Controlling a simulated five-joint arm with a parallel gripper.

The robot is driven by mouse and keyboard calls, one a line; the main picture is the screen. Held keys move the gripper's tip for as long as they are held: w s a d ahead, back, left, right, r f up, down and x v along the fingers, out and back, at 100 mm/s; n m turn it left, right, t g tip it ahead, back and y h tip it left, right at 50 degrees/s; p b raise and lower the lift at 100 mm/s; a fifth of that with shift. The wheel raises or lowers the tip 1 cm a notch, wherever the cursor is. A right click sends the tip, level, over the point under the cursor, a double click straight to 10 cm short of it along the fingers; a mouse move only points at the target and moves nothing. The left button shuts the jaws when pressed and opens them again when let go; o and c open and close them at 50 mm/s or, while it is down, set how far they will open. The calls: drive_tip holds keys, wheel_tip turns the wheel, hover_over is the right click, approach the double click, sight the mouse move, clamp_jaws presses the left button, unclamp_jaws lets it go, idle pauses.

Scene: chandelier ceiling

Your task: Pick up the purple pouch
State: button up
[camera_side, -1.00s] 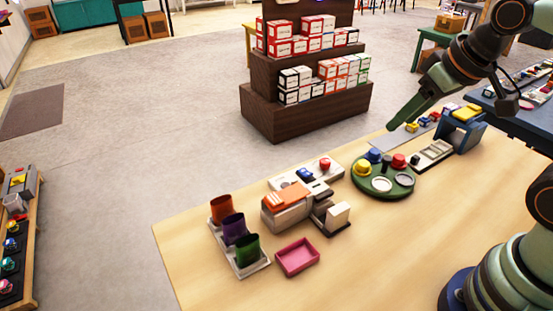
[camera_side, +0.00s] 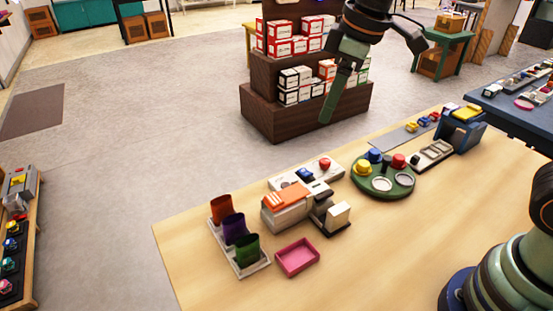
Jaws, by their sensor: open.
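The purple pouch (camera_side: 234,227) stands upright in a pale rack (camera_side: 258,267) at the left end of the wooden table. It is the middle one of three pouches, between an orange pouch (camera_side: 221,208) behind it and a dark green pouch (camera_side: 247,250) in front. The front pouch hides part of its lower side. My gripper (camera_side: 372,100) is open and empty, high up at the top of the view, with its fingers pointing down. It appears in front of the shelf of boxes, well apart from the pouches and to their right.
Right of the rack are an orange-and-white device (camera_side: 286,205) and a pink tray (camera_side: 298,257). A round green tray (camera_side: 383,178) with colored pieces stands further right. A panel with a red button (camera_side: 325,163) lies behind the device. The table's front middle is clear.

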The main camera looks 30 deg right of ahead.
drive_tip(key=w+a+f+n+g, duration=0.25)
drive_tip(key=w+a+n, duration=0.2)
drive_tip(key=a, duration=0.45)
drive_tip(key=n, duration=0.6)
hover_over(233, 219)
drive_tip(key=shift+g+h, duration=0.25)
drive_tip(key=shift+h, duration=0.15)
drive_tip(key=f, duration=1.3)
drive_tip(key=shift+w+a, duration=0.15)
drive_tip(key=shift+w, duration=0.1)
drive_tip(key=shift+s+d+f, duration=0.1)
drive_tip(key=shift+d+f, duration=0.05)
drive_tip(key=shift+f, duration=1.25)
drive_tip(key=shift+s+d+f, duration=0.1)
drive_tip(key=shift+f, duration=1.3)
clamp_jaws()
